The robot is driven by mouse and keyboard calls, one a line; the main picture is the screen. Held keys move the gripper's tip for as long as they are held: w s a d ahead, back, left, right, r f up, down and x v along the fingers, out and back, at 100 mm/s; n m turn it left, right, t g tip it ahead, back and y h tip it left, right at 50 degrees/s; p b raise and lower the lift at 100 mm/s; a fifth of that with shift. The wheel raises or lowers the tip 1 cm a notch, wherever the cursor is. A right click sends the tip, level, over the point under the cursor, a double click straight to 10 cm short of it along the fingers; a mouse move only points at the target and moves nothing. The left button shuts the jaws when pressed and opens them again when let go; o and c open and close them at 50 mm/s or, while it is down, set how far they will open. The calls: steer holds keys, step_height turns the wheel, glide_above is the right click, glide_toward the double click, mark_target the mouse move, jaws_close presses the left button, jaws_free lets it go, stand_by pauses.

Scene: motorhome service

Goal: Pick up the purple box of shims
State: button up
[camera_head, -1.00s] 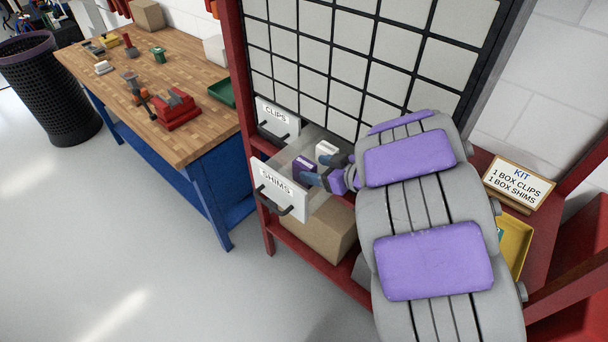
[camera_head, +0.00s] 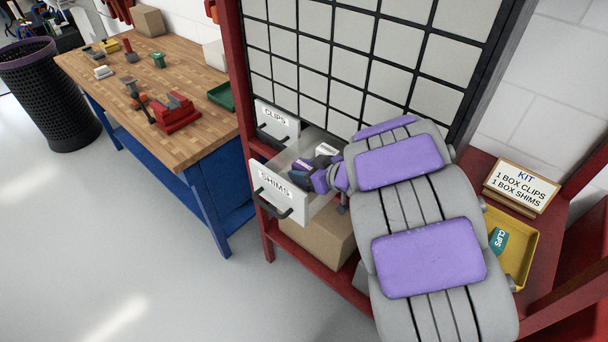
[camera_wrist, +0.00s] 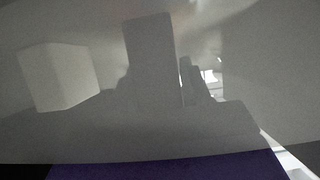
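The SHIMS drawer (camera_head: 272,188) is pulled out of the red rack. The purple box (camera_head: 300,165) is inside it, mostly hidden by my gripper (camera_head: 305,177). My gripper is down in the drawer at the purple box; its fingertips are too small and covered to show whether they are closed on it. A white box (camera_head: 327,149) stands behind in the drawer; a pale box (camera_wrist: 60,76) shows in the wrist view.
The CLIPS drawer (camera_head: 276,122) is just above. A yellow tray (camera_head: 520,245) at right holds a green CLIPS box (camera_head: 498,240), beside the KIT sign (camera_head: 522,184). A cardboard box (camera_head: 318,232) sits on the lower shelf. The workbench (camera_head: 190,75) stands left; the floor between is clear.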

steer(key=c, duration=0.6)
steer(key=shift+c, duration=0.2)
